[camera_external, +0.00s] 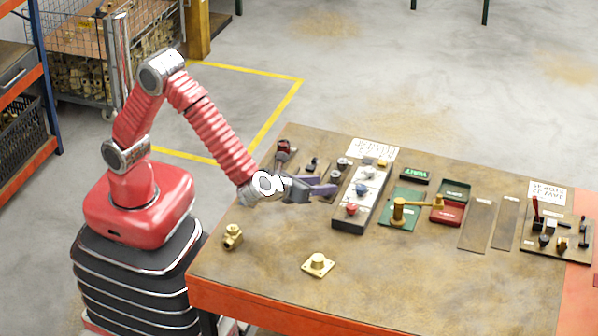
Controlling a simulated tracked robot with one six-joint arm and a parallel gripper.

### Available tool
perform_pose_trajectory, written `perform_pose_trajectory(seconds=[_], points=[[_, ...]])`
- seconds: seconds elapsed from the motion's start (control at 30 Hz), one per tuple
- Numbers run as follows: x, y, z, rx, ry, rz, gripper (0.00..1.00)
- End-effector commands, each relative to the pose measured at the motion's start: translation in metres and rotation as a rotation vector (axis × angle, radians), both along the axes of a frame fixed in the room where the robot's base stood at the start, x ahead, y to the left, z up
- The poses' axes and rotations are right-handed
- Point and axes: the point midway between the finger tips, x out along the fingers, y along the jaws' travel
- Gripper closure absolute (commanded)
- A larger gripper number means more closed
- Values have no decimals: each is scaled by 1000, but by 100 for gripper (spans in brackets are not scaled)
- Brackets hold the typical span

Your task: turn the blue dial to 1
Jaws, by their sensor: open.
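The blue dial (362,188) sits on a long white panel with dark sides (345,222), between a red knob (352,209) nearer the front and a pale knob (370,172) behind it. My gripper (331,185) reaches out over the table just left of the panel. Its purple-grey fingers are open, with nothing seen between them, and point right toward the blue dial. The tips appear apart from the dial; their height above the table is hard to judge. The dial's pointer and number marks are too small to read.
Left and behind stand dark knobs and a red-topped part (284,146). Right of the panel are a green plate with a brass mallet-like part (400,208), a red box (447,213) and a lever board (555,238). A brass fitting (233,236) and brass flange (318,265) lie in front.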

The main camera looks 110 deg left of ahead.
Motion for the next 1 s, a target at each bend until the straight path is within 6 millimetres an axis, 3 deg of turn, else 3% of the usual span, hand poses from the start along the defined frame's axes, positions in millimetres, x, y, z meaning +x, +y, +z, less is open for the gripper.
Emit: perform_pose_trajectory(seconds=[0.2, 0.63, 1.0], points=[[21, -10, -12, 84, 50, -76, 56], [22, -8, -13, 86, 51, -76, 56], [41, 26, -29, 86, 52, -75, 56]])
